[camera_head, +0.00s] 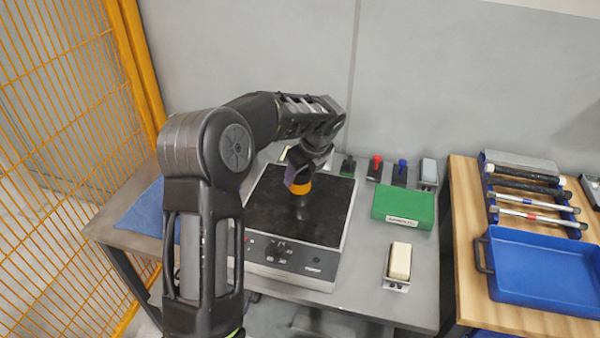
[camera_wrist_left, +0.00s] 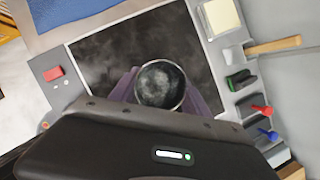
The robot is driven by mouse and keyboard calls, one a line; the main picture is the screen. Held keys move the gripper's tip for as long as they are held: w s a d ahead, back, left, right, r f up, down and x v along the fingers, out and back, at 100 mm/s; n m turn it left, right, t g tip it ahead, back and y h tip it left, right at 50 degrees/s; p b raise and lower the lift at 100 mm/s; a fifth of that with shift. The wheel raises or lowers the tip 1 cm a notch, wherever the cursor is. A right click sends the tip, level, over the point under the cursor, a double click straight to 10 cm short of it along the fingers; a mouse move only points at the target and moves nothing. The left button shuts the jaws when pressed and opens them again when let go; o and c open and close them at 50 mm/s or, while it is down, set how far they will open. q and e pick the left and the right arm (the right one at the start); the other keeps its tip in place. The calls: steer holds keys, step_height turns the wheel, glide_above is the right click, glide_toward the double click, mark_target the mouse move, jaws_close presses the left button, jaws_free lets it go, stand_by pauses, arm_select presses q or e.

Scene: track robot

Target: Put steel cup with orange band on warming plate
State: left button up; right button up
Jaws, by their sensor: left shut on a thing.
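The warming plate (camera_head: 265,215) is a dark square top on a grey body with knobs at the front, standing on a grey table. My left gripper (camera_head: 299,182) is over the plate's right half, pointing down. It is shut on the steel cup with the orange band (camera_head: 301,188). In the left wrist view the cup (camera_wrist_left: 160,85) shows its round open mouth between the two purple-grey fingers, above the dark plate surface (camera_wrist_left: 105,62). I cannot tell whether the cup's base touches the plate. My right gripper is in neither view.
A green box (camera_head: 403,207) and a cream block on a metal holder (camera_head: 399,262) lie right of the plate. Small red and blue handled items (camera_head: 375,168) stand behind. A blue tray (camera_head: 545,272) lies on the wooden bench. A yellow mesh fence (camera_head: 60,130) is left.

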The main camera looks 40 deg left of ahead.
arm_select(q)
steer(key=o, duration=1.4)
steer(key=shift+c, duration=0.2)
steer(key=v, duration=1.2)
